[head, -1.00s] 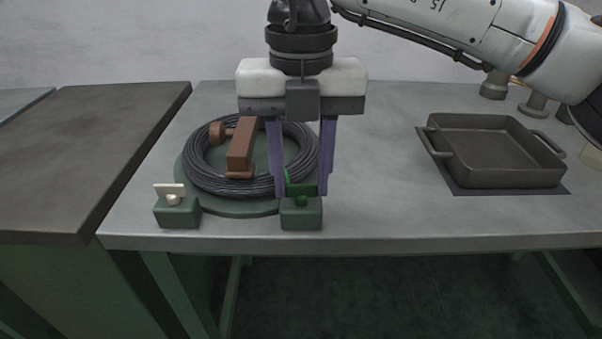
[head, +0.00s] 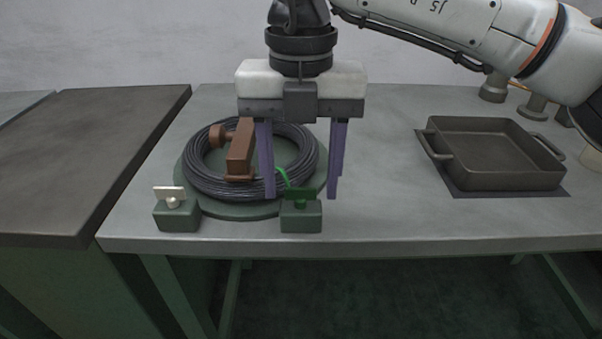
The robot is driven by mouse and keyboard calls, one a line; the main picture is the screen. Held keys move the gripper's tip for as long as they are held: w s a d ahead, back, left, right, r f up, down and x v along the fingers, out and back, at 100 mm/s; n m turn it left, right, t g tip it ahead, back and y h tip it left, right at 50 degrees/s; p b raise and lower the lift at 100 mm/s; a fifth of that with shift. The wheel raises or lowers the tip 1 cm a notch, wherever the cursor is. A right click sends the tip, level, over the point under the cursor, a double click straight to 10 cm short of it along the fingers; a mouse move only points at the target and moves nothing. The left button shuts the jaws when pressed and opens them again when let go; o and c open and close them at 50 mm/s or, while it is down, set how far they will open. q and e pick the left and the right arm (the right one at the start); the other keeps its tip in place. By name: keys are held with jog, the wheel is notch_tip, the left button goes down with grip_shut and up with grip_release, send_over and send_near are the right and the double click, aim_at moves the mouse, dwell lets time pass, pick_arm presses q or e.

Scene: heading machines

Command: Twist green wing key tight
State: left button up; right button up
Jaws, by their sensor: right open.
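The green wing key (head: 300,193) sits on top of a dark green block (head: 301,218) at the front of the table, its wing lying side to side. A bright green curved piece (head: 284,178) rises at its left end. My right gripper (head: 301,197) points down with its two purple fingers apart, one on each side of the key. The fingers look clear of the key, though their exact depth is hard to tell. My left gripper is not in view.
A similar block with a cream wing key (head: 170,194) stands to the left. Behind lie a dark cable coil (head: 207,180) on a green disc and a brown clamp-like part (head: 240,150). A dark pan (head: 495,175) sits at right. Table between is clear.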

aim_at(301, 187)
jog(key=shift+r, duration=0.1)
pick_arm(q)
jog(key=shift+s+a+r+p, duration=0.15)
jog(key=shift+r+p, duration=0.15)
jog(key=shift+p, duration=0.7)
pick_arm(e)
notch_tip(301, 187, up, 10)
